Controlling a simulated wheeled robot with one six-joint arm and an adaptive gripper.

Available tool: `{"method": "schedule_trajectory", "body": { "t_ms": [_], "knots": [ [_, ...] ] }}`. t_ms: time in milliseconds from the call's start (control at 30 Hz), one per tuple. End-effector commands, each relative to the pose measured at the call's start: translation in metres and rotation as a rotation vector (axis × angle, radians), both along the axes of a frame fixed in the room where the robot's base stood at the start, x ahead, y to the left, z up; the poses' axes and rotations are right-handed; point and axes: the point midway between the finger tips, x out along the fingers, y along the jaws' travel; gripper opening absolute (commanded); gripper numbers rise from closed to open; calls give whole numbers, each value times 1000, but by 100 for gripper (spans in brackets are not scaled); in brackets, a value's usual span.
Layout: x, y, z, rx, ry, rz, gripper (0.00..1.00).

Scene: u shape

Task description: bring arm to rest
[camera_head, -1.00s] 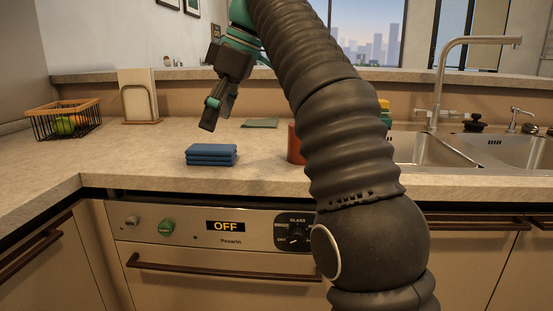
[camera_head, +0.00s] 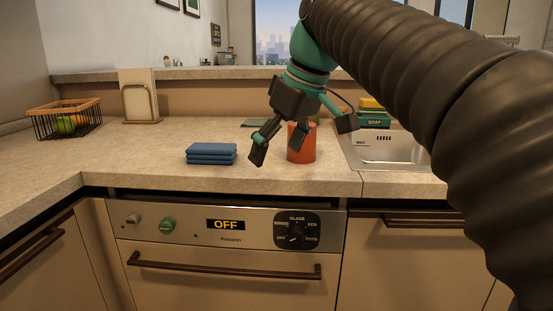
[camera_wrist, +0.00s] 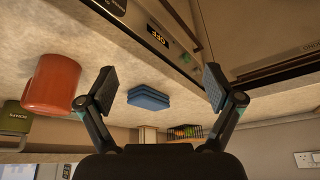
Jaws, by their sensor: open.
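My gripper (camera_head: 278,148) hangs above the counter, in front of and beside an orange-red cup (camera_head: 302,146) in the head view. Its fingers are spread apart with nothing between them. In the wrist view my gripper (camera_wrist: 158,90) shows both pads wide apart, with the cup (camera_wrist: 52,84) outside the left finger. My arm reaches in from the right side of the head view, bent over the sink area.
A folded blue cloth stack (camera_head: 211,153) lies on the counter (camera_head: 140,165). A wire fruit basket (camera_head: 66,122) and a napkin holder (camera_head: 140,97) stand at the left back. The sink (camera_head: 390,149) and a soap box (camera_head: 374,118) are at right. The dishwasher (camera_head: 225,245) reads OFF.

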Motion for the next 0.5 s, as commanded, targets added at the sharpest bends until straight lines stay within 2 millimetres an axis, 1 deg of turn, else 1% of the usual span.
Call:
{"method": "schedule_trajectory", "body": {
  "t_ms": [33,100,167,267,367,400,467,500],
  "knots": [
    [-10,-12,-10,0,-1,-56,91],
    [-20,-28,-26,0,-3,-138,91],
    [-31,-41,-40,0,-7,-204,91],
    [-49,-62,-67,1,-15,-313,91],
    [-69,-82,-97,1,-24,-418,91],
    [-78,-90,-110,1,-29,-460,91],
    [-91,-101,-130,3,-37,-519,91],
    [-100,-108,-144,3,-42,-559,91]
  ]
}}
